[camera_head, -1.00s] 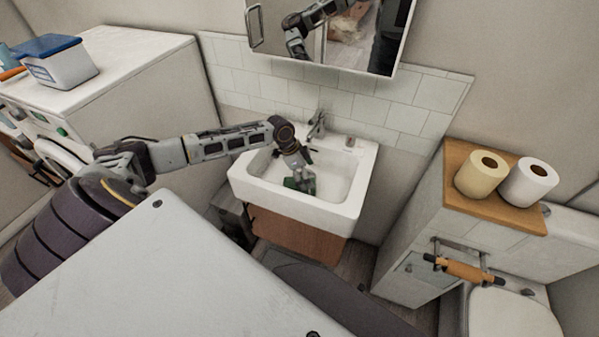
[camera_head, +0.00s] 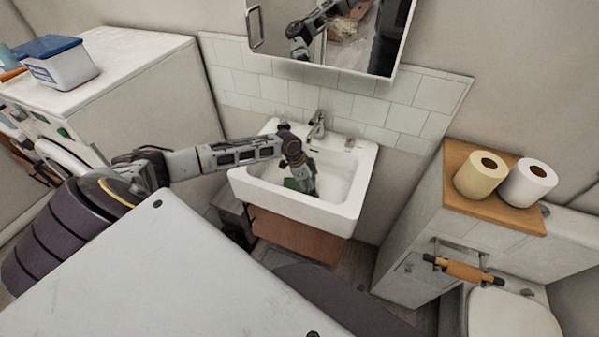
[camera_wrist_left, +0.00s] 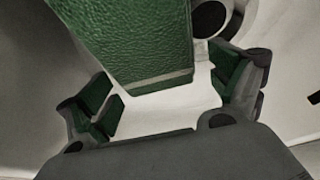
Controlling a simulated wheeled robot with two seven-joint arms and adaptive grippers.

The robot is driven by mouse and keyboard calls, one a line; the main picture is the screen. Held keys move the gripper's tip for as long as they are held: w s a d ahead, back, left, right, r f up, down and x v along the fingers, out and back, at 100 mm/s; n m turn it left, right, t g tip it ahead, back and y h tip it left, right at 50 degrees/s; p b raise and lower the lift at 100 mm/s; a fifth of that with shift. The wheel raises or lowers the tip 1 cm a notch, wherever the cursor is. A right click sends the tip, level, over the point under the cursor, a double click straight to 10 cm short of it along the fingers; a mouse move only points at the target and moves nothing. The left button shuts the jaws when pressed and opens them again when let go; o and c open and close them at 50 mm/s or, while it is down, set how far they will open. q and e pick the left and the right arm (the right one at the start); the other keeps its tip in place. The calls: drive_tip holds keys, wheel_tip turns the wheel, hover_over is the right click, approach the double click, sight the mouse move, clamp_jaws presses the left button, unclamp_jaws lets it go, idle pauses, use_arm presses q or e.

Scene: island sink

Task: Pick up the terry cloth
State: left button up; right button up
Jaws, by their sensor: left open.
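The terry cloth (camera_wrist_left: 135,40) is green with a bumpy texture. In the left wrist view it fills the upper middle, its near edge lying between and beyond my fingers. In the head view a green patch of it (camera_head: 292,184) shows inside the white sink (camera_head: 296,213), partly hidden by my left gripper (camera_head: 304,188). In the left wrist view my left gripper (camera_wrist_left: 163,92) is open, with green-padded fingers on either side of the cloth. I see no clear contact between fingers and cloth. My right gripper is not in view.
A faucet (camera_head: 317,125) stands at the sink's back edge, close to my left wrist. A mirror cabinet (camera_head: 330,35) hangs above. Toilet rolls (camera_head: 481,175) stand on a wooden shelf at right. A washing machine (camera_head: 110,70) with a lidded box is at left.

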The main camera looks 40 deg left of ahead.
use_arm(q)
drive_tip(key=c, duration=1.1)
wheel_tip(320, 180, up, 10)
idle(0.5)
idle(0.4)
